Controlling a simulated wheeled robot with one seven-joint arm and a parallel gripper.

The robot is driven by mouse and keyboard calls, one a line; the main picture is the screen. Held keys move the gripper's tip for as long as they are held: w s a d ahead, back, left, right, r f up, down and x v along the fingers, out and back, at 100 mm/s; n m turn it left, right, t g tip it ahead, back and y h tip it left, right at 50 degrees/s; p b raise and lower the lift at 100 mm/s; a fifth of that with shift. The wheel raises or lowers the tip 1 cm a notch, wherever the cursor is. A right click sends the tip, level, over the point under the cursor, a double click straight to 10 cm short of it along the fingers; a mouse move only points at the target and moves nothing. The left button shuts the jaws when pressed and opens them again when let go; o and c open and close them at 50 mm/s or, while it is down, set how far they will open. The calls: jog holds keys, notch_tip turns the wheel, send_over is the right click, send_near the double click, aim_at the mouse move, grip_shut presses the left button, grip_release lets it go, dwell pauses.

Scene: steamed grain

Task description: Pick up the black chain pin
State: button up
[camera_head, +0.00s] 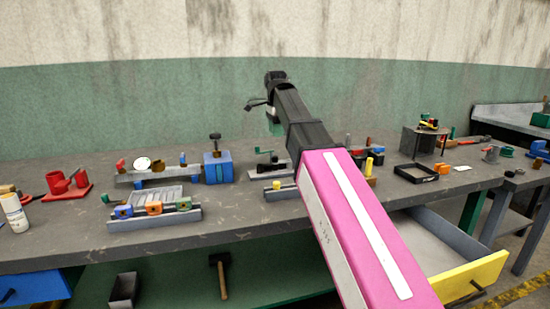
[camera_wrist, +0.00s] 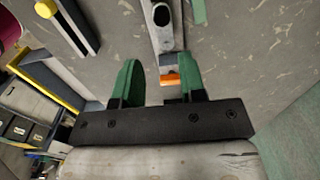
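My gripper (camera_wrist: 160,82) is open and empty, with its two green fingers apart. In the head view it hangs high over the back of the workbench (camera_head: 240,232), with a green finger showing (camera_head: 274,122). In the wrist view, a grey bar fixture (camera_wrist: 166,40) lies below and ahead of the fingers, with a dark oval piece (camera_wrist: 162,15) on its far part. An orange block (camera_wrist: 170,78) shows between the fingers, lower down. I cannot tell for sure which dark part is the black chain pin; the dark oval piece may be it.
A second grey bar with a yellow knob (camera_wrist: 46,8) lies at upper left in the wrist view. On the bench, a blue block with a screw (camera_head: 218,167) and a tray of coloured blocks (camera_head: 154,215) stand left. A black open box (camera_head: 415,173) and an open drawer (camera_head: 470,277) are right.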

aim_at(275, 157)
jog(key=f, duration=1)
jog(key=shift+w+a+f, duration=0.1)
jog(key=shift+a+f, duration=0.1)
jog(key=shift+f, duration=0.15)
grip_shut()
